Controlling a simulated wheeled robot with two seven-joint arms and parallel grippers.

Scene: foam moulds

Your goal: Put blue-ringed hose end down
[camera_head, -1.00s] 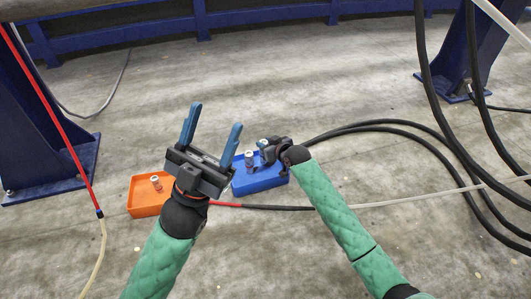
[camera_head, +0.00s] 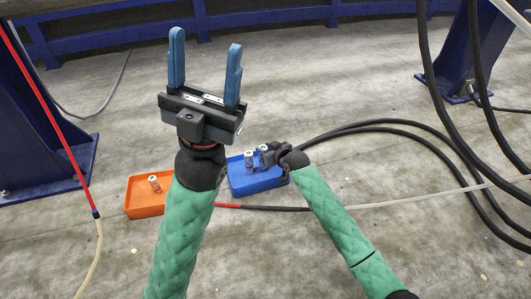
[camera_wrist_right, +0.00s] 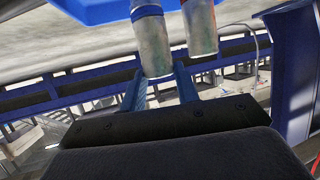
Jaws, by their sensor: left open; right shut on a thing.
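The blue-ringed hose end (camera_wrist_right: 152,40) is a grey metal cylinder between the fingers of my right gripper (camera_wrist_right: 160,85) in the right wrist view. In the head view my right gripper (camera_head: 268,156) is shut on it at the blue tray (camera_head: 262,183). Whether its base touches the tray floor is hidden. A second metal cylinder (camera_wrist_right: 200,28) stands close beside it; it also shows in the head view (camera_head: 249,160). My left gripper (camera_head: 205,60) is open and empty, raised in front of the head camera, left of the blue tray.
An orange tray (camera_head: 145,207) holding a small cylinder (camera_head: 154,184) lies left of the blue tray, partly behind my left arm. Black hoses (camera_head: 400,128) run across the floor at right. A red hose (camera_head: 50,120) hangs at left. Blue posts (camera_head: 40,130) stand at both sides.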

